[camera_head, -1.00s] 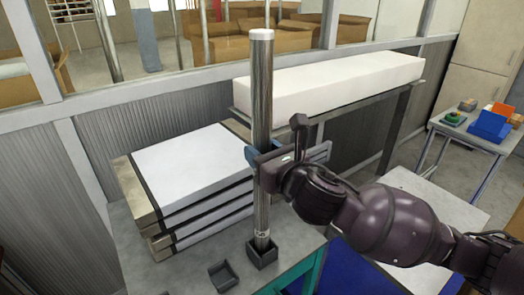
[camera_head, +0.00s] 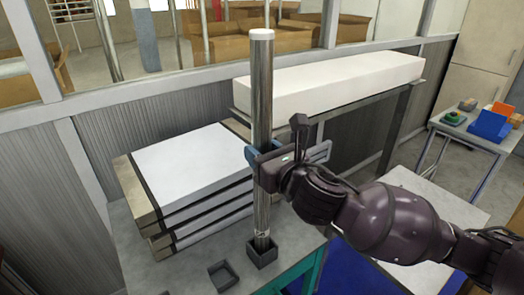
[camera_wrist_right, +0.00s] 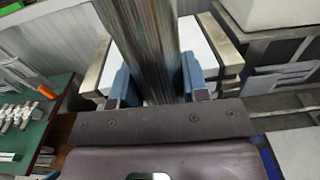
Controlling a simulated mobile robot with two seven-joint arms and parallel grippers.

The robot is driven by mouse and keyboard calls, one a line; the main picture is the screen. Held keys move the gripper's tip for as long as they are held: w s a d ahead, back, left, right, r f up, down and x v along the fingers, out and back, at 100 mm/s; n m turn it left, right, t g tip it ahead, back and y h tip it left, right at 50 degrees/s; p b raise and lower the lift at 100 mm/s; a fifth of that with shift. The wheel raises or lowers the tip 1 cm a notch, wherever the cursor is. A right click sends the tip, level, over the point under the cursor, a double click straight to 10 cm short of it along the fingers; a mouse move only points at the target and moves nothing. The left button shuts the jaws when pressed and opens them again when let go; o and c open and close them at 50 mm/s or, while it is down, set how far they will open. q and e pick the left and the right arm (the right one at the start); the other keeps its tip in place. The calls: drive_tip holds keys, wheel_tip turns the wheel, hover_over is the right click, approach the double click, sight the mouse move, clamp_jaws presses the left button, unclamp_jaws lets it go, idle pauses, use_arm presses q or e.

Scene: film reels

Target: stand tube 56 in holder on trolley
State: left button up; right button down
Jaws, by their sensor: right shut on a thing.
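A tall dark striped tube with a white top end, tube 56 by the task (camera_head: 262,95), stands upright in the head view. Its lower end is in or at a small dark square holder (camera_head: 262,256) on the grey top of the trolley (camera_head: 190,283); the holder's walls hide the very bottom. My right gripper (camera_head: 262,165) is shut on the tube around its middle. In the right wrist view the tube (camera_wrist_right: 148,45) rises between the two blue fingers. A number on the tube is too small to read. My left gripper is not in view.
A second small dark holder (camera_head: 223,275) stands empty beside the first. A stack of flat white-topped boxes (camera_head: 190,160) is just left of the tube. A long white block (camera_head: 330,82) lies on a shelf behind. A small table with coloured items (camera_head: 490,125) is far right.

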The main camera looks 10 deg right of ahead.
drive_tip(key=shift+f+b, duration=0.3)
drive_tip(key=shift+f, duration=0.15)
drive_tip(key=c, duration=0.9)
unclamp_jaws()
drive_tip(key=shift+f, duration=0.1)
drive_tip(key=v, duration=1.1)
drive_tip(key=shift+p, duration=0.35)
drive_tip(key=shift+d, duration=0.1)
